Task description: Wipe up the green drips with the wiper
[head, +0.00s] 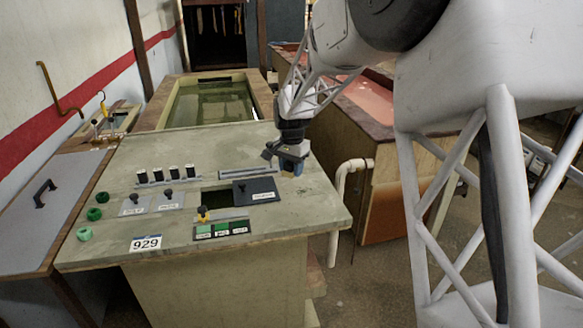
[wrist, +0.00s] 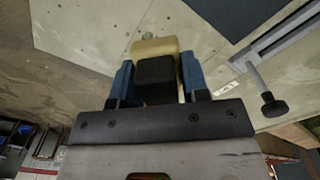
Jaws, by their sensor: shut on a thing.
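My gripper (head: 291,162) is over the right rear part of the pale console top (head: 306,205). In the wrist view its blue fingers (wrist: 154,82) are shut on the wiper (wrist: 155,46), a tan pad with a black block behind it. In the head view the wiper is hard to make out at the fingers. I cannot tell whether the pad touches the console top. A small pale greenish spot (wrist: 148,36) shows just beyond the pad; I cannot tell whether it is a drip. No green drips are clearly visible in the head view.
Black-capped vials (head: 167,175), a grey rail (head: 249,172), a dark plate (head: 255,191) by an opening, and a green-labelled switch panel (head: 221,229) occupy the console. Several green rings (head: 94,214) stand at its left. A liquid-filled tank (head: 211,103) lies behind. The console's right front is clear.

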